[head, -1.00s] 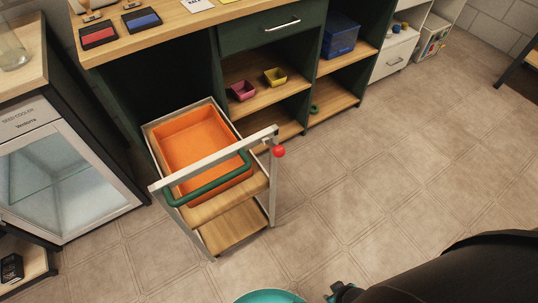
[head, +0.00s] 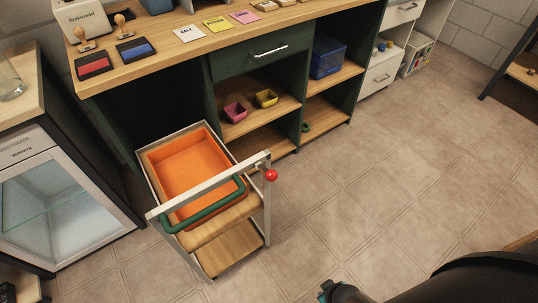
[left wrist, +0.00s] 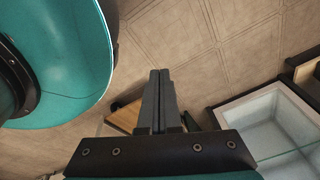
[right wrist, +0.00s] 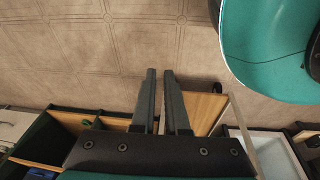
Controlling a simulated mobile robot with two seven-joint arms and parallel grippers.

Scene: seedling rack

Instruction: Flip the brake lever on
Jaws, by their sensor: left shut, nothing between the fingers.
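The brake lever shows as a short lever with a red ball knob (head: 271,175) on the right upright of the small cart (head: 262,218). The cart has a green push handle (head: 212,212) and holds an orange bin (head: 187,165). Neither gripper's fingers show clearly in the head view. In the left wrist view my left gripper (left wrist: 160,73) is shut and empty, pointing over the floor. In the right wrist view my right gripper (right wrist: 160,72) has its fingers a little apart with nothing between them. Neither gripper touches the lever.
The cart stands before a green workbench (head: 225,147) with open shelves. A glass-door seed cooler (head: 65,205) stands close at its left. The tiled floor (head: 370,185) right of the cart is clear.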

